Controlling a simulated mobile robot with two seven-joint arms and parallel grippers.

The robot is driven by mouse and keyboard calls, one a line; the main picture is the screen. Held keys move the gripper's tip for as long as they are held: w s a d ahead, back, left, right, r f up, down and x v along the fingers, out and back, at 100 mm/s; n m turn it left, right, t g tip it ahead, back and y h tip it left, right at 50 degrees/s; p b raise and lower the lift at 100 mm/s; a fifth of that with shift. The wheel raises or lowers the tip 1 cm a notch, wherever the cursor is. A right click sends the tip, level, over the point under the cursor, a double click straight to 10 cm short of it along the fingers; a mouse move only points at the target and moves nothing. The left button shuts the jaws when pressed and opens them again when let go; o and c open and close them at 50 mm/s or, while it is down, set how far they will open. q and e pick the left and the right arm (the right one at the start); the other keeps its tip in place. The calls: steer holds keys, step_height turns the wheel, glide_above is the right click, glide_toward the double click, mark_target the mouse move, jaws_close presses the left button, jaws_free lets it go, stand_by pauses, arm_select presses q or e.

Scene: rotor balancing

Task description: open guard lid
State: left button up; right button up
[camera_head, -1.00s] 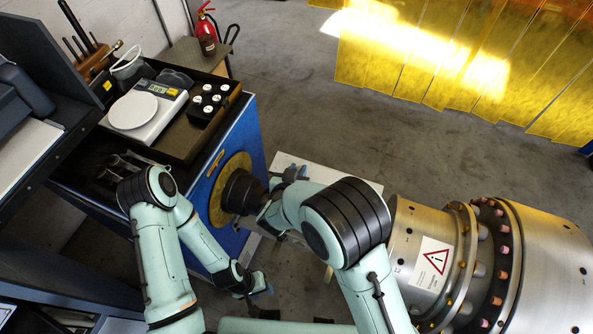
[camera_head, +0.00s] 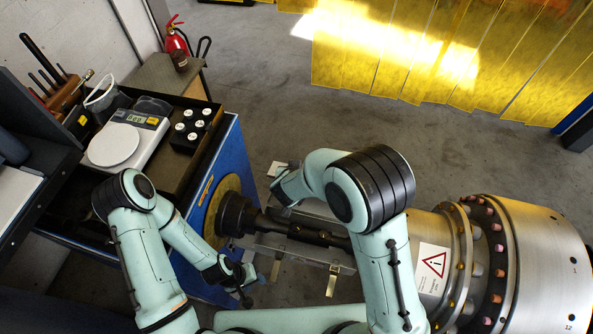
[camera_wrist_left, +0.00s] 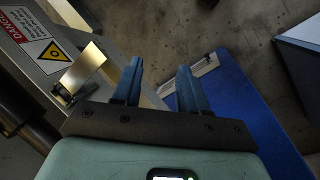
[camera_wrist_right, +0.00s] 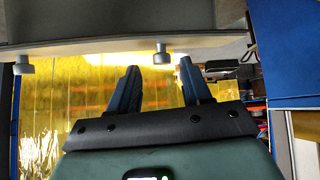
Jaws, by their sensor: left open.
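A grey guard structure (camera_head: 305,258) lies along the dark shaft (camera_head: 300,229), with brass latches (camera_head: 332,281) on its near side. In the left wrist view a grey panel with a danger label (camera_wrist_left: 48,48) and a brass tab (camera_wrist_left: 84,68) are beside my left gripper (camera_wrist_left: 160,65), which is open and empty. In the head view the left gripper (camera_head: 255,286) is just in front of the guard's left end. My right gripper (camera_wrist_right: 157,62) is open and empty, below a grey bar (camera_wrist_right: 110,37) with round knobs. Its arm hides part of the guard; the lid's exact angle is unclear.
A blue cabinet (camera_head: 228,160) carries a scale (camera_head: 125,138) and a black weight block (camera_head: 195,128) at the left. A large metal rotor housing (camera_head: 540,265) stands at the right. Yellow curtains (camera_head: 430,60) hang behind; the floor between is clear.

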steer(key=shift+s, duration=0.15)
steer(key=v, duration=1.3)
steer(key=shift+s+r, duration=0.15)
